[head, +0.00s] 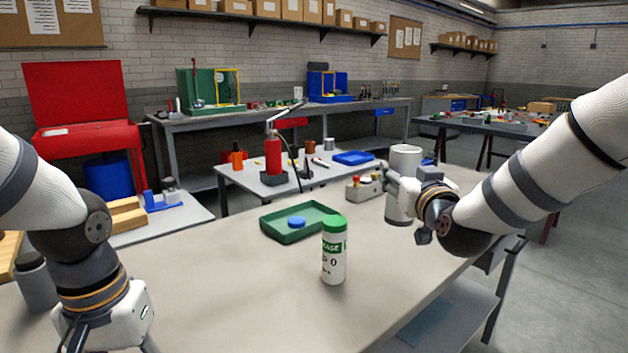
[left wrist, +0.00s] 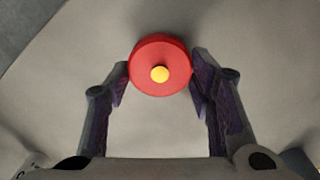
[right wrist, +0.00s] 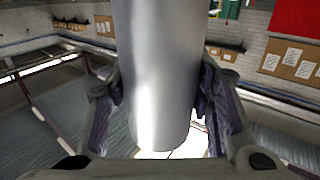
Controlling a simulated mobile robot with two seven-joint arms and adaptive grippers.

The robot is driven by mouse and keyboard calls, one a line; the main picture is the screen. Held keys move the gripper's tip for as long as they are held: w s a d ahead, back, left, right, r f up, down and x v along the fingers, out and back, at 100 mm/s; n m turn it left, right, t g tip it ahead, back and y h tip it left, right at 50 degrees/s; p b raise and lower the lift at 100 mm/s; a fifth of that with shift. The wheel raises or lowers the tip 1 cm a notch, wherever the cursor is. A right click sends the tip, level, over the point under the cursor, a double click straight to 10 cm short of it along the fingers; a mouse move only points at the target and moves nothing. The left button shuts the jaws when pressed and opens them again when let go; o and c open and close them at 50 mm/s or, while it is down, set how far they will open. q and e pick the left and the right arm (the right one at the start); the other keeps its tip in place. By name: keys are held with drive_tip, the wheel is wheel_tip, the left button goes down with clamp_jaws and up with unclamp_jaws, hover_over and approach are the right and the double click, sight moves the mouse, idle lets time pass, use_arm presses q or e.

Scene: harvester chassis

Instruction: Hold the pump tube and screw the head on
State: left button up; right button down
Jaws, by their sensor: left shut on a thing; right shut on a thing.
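The pump tube is a smooth silver-grey cylinder (head: 402,160), roughly upright, on the right side of the head view. My right gripper (head: 408,190) is shut around its side; in the right wrist view the tube (right wrist: 157,70) fills the space between the fingers. The pump head, a red round piece (left wrist: 146,60) with a yellow centre, is pinched between my left gripper's fingers (left wrist: 158,76) in the left wrist view. In the head view my left gripper is at the lower left, its fingertips cut off by the bottom edge, and the red piece is hidden.
A white bottle with a green cap (head: 334,250) stands mid-table. Behind it is a green tray (head: 268,229) holding a blue disc (head: 297,222). A control box with coloured buttons (head: 363,187) stands just left of the tube. The table's front middle (head: 245,310) is clear.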

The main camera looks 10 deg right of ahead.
drive_tip(key=s+a+f, duration=0.3)
drive_tip(key=s+a, duration=0.1)
drive_tip(key=s, duration=0.4)
drive_tip(key=s+a+f+y, duration=0.1)
drive_tip(key=s+a+f, duration=0.3)
drive_tip(key=s, duration=0.5)
drive_tip(key=shift+s+n, duration=0.15)
drive_tip(key=shift+n, duration=0.15)
drive_tip(key=shift+a+f, duration=0.1)
drive_tip(key=shift+a, duration=0.05)
drive_tip(key=s+a, duration=0.1)
drive_tip(key=a, duration=0.7)
drive_tip(key=s+a, duration=0.2)
drive_tip(key=a, duration=0.7)
drive_tip(key=shift+s+a, duration=0.25)
